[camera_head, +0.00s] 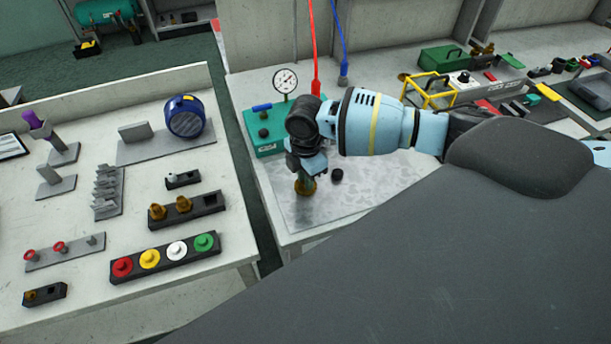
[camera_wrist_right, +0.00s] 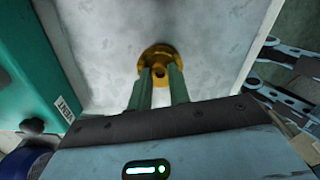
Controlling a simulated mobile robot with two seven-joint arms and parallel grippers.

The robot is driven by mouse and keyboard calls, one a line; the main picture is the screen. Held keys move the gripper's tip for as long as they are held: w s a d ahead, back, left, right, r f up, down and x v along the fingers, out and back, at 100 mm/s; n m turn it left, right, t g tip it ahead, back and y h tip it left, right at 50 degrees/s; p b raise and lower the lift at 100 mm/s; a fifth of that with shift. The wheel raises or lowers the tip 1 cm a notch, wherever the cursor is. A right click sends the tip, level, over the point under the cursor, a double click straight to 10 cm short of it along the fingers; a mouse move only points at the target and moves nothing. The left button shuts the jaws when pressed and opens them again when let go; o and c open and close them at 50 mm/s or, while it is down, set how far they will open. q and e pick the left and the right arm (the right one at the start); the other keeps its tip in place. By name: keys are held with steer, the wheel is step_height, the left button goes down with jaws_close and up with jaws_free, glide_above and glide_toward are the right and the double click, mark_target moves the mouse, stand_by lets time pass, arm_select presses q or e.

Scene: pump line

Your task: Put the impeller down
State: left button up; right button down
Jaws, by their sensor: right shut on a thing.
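The brass impeller (camera_head: 305,188) is at the lower tip of my right gripper (camera_head: 307,178), over the front left part of the pale metal plate (camera_head: 350,205). In the right wrist view, the impeller (camera_wrist_right: 158,57) shows a round flange and a hub between the two green-grey fingers of my right gripper (camera_wrist_right: 160,80). The fingers are shut on it. It is low over the plate, but I cannot tell whether it touches.
A green tester (camera_head: 262,130) with a gauge (camera_head: 285,80) stands just left of my right gripper. A small black knob-like part (camera_head: 337,175) lies close to its right. The left table holds a blue motor (camera_head: 185,117) and a button strip (camera_head: 165,258). The plate's front is clear.

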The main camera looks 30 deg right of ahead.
steer(key=c, duration=1.8)
jaws_free()
steer(key=shift+f, duration=0.15)
steer(key=o, duration=0.5)
arm_select(q)
steer(key=shift+a, duration=0.1)
steer(key=shift+w+r+p, duration=0.45)
steer(key=shift+w+r, duration=0.05)
steer(key=shift+r, duration=0.05)
arm_select(e)
step_height(320, 180, up, 12)
steer(key=shift+r, duration=0.25)
arm_select(q)
steer(key=shift+s, duration=0.1)
arm_select(e)
steer(key=shift+f, duration=0.1)
